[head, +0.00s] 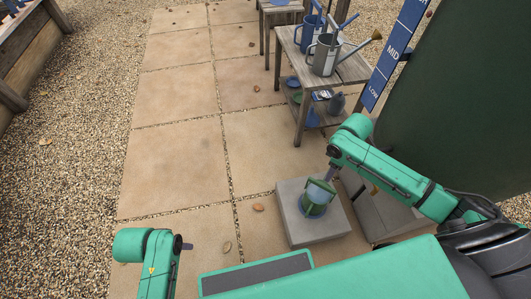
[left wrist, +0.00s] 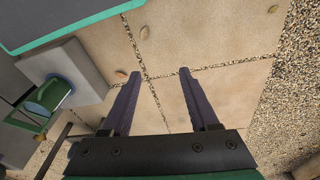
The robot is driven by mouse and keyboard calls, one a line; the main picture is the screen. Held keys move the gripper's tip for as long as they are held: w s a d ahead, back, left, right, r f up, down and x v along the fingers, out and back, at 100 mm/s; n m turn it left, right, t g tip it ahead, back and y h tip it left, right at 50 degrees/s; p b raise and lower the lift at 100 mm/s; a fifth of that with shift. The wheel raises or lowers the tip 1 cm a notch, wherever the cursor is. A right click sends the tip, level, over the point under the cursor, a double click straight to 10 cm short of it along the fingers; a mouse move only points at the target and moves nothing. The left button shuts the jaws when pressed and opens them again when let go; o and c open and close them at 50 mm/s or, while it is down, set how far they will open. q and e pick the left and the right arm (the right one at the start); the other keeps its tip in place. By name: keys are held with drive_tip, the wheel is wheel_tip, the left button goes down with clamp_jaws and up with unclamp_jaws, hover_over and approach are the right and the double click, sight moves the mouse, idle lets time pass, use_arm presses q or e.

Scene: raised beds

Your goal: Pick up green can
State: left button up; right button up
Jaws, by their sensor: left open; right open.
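The green can (head: 317,201) stands on a grey concrete block (head: 325,231) right of the middle in the head view. It has a pale bluish middle and a blue ring at its foot. My right gripper (head: 329,176) is open just above and beside the can's top; I cannot tell whether they touch.
A wooden bench (head: 342,66) with grey watering cans (head: 323,55) and lower-shelf items stands beyond the block. A dark green panel (head: 470,100) and a blue marked board (head: 396,50) rise at right. Paving (head: 175,160) at left is clear, with gravel beside it.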

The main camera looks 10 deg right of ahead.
use_arm(q)
wheel_tip(320, 180, up, 4)
drive_tip(key=b, duration=0.3)
use_arm(e)
hover_over(322, 187)
drive_tip(key=f, duration=0.5)
drive_tip(key=shift+w+d, duration=0.2)
drive_tip(key=shift+d, duration=0.1)
wheel_tip(322, 187, down, 4)
drive_tip(key=shift+r+b, duration=0.1)
drive_tip(key=shift+b, duration=0.45)
wheel_tip(322, 187, down, 5)
drive_tip(key=b, duration=0.3)
drive_tip(key=shift+w+a, duration=0.1)
drive_tip(key=shift+a, duration=0.05)
use_arm(q)
drive_tip(key=w+d+f+t+h, duration=0.2)
drive_tip(key=d+f+t, duration=0.1)
drive_tip(key=d, duration=0.3)
drive_tip(key=w+d+f+t+h, duration=0.3)
drive_tip(key=d+f+t, duration=0.1)
drive_tip(key=d+t, duration=0.1)
drive_tip(key=shift+w+d, duration=0.15)
drive_tip(key=shift+d, duration=0.75)
use_arm(e)
clamp_jaws()
